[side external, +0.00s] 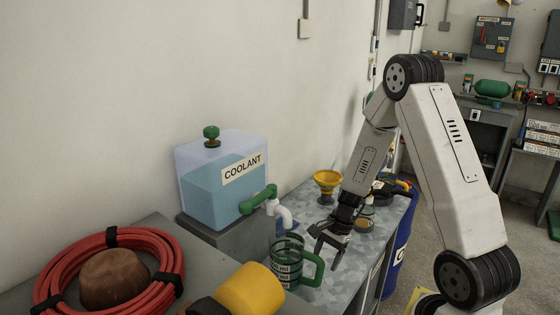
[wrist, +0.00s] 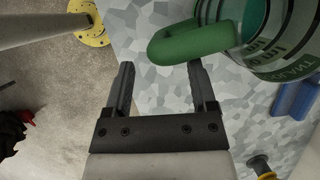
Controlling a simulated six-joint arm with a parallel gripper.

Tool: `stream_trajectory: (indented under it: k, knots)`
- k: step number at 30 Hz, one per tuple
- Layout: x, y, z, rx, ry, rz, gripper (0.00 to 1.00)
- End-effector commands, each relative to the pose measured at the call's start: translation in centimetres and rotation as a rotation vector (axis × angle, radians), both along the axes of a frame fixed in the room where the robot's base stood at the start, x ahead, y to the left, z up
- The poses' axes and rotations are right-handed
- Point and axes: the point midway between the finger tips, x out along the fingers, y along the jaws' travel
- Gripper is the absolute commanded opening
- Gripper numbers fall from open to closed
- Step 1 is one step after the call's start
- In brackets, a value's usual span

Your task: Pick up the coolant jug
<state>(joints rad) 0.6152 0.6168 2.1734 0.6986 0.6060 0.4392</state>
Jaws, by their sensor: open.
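The coolant jug is a clear measuring jug with dark markings and a green handle. In the side view the jug (side external: 283,254) stands on the bench below the white tap spout, with its handle (side external: 315,268) toward my gripper. My gripper (side external: 326,254) is open and empty, close by the handle. In the wrist view the jug (wrist: 262,40) fills the upper right, with some blue-green inside. Its handle (wrist: 188,43) lies just beyond the fingertips of my gripper (wrist: 160,70), nearest the right finger. Whether they touch, I cannot tell.
A coolant tank (side external: 215,190) with a green-handled tap stands behind the jug. A yellow funnel (side external: 327,182) is farther along the bench (side external: 350,255). A red hose coil (side external: 70,250) and a yellow cylinder (side external: 250,288) are in front. A blue drum (side external: 400,262) stands beyond the bench.

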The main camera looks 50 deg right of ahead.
Motion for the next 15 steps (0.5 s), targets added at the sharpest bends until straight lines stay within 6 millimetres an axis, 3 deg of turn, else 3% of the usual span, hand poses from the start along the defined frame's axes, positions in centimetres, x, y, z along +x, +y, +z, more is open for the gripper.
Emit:
stream_trajectory:
  k: [9,15]
  knots:
    - [0.3,1.1,-2.8,0.0,0.001,0.002,0.73]
    - [0.4,1.3,-3.3,-0.002,0.001,-0.001,0.73]
